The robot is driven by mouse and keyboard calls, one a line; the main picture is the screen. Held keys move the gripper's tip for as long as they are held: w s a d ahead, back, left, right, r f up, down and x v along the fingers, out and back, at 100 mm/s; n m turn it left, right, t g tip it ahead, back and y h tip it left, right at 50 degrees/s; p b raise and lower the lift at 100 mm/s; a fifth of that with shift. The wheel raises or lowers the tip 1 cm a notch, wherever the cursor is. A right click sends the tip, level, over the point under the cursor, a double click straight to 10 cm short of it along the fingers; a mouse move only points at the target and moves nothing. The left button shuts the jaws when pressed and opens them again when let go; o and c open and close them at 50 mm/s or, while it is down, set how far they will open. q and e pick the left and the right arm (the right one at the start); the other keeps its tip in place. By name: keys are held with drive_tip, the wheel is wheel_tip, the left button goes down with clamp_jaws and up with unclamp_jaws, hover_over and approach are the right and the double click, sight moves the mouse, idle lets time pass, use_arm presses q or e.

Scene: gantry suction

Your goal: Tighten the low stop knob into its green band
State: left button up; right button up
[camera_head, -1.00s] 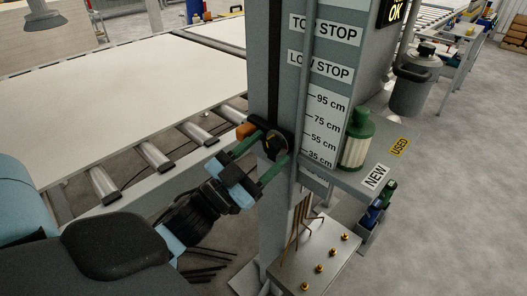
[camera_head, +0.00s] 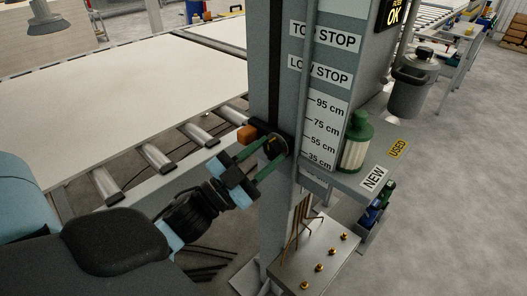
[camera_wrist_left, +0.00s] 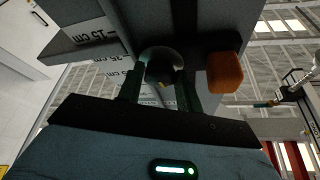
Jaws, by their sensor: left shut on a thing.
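The low stop knob (camera_head: 275,145) is a dark round knob on the side of the grey column, below the LOW STOP label (camera_head: 320,70). My left gripper (camera_head: 273,149) has its two green fingers on either side of the knob and is shut on it. In the left wrist view the dark knob (camera_wrist_left: 160,66) sits between the fingertips, with a small yellow mark on its lower edge. An orange block (camera_head: 247,133) is beside the knob; it also shows in the left wrist view (camera_wrist_left: 225,72). I cannot make out the green band. My right gripper is not in view.
A height scale (camera_head: 323,125) in cm runs down the column. A green-capped canister (camera_head: 356,142) stands on a shelf with NEW (camera_head: 374,178) and USED (camera_head: 399,149) labels. A roller conveyor with a large pale sheet (camera_head: 120,95) lies to the left. A metal box (camera_head: 312,262) stands below.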

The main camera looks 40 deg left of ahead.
use_arm(q)
drive_tip(key=shift+r+m+g+h+p, duration=0.25)
drive_tip(key=shift+m+h+p, duration=0.3)
drive_tip(key=shift+m, duration=0.45)
drive_tip(key=shift+a+m+g+h+p, duration=0.1)
drive_tip(key=shift+m+g+h+p, duration=0.2)
drive_tip(key=shift+m+p, duration=0.45)
drive_tip(key=shift+m+g+h+p, duration=0.4)
drive_tip(key=shift+m+p, duration=0.2)
drive_tip(key=shift+m, duration=0.75)
drive_tip(key=o, duration=1)
drive_tip(key=shift+f, duration=0.1)
